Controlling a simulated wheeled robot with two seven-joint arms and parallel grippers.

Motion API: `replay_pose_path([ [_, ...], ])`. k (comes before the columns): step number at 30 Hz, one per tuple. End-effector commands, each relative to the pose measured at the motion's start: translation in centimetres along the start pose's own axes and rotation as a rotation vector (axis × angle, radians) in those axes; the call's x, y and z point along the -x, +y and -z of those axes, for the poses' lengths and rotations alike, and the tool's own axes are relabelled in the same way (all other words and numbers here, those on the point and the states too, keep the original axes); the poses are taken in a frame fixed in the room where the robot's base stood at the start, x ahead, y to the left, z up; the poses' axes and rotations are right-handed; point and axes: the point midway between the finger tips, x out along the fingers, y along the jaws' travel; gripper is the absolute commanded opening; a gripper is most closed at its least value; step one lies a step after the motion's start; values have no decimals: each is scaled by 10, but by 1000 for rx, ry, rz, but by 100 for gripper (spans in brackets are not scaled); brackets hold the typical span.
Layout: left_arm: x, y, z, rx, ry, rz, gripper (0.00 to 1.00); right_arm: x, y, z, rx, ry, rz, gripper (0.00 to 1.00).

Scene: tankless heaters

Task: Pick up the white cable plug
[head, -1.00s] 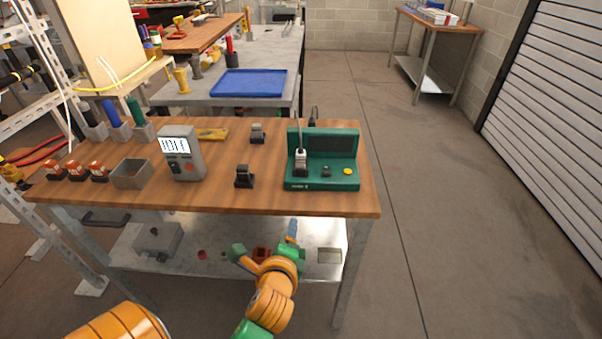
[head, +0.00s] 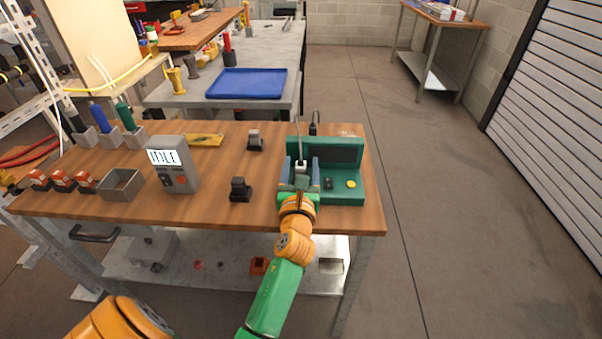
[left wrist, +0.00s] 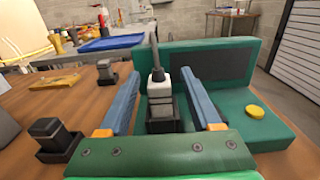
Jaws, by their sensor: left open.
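The white cable plug (left wrist: 159,83) stands upright in a dark socket (left wrist: 162,118) on the green test device (left wrist: 255,128), with a grey cable rising from its top. In the head view the plug (head: 301,166) shows between the fingers of my left gripper (head: 301,172). My left gripper (left wrist: 158,95) is open, with one blue finger on each side of the plug. Gaps show between the fingers and the plug in the left wrist view. The lower part of the socket is partly hidden by the gripper's palm. My right gripper is not in view.
A yellow button (head: 351,184) is on the device, right of the gripper. Black blocks (head: 240,189) and (head: 256,140) sit left on the wooden table (head: 220,215). A grey meter (head: 174,165) stands farther left. Bare table lies between them.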

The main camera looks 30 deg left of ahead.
Motion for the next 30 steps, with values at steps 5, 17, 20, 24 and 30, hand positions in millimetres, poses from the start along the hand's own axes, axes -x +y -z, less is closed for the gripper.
replay_pose_path([
  [5,0,0,0,0,0,0,41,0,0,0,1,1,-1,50],
  [17,1,0,1,1,2,0,0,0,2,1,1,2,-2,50],
  [20,1,0,-2,1,1,0,0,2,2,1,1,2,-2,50],
  [24,0,0,-22,-1,-2,0,0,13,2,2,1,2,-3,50],
  [30,24,15,-73,-2,-3,0,0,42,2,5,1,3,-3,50],
])
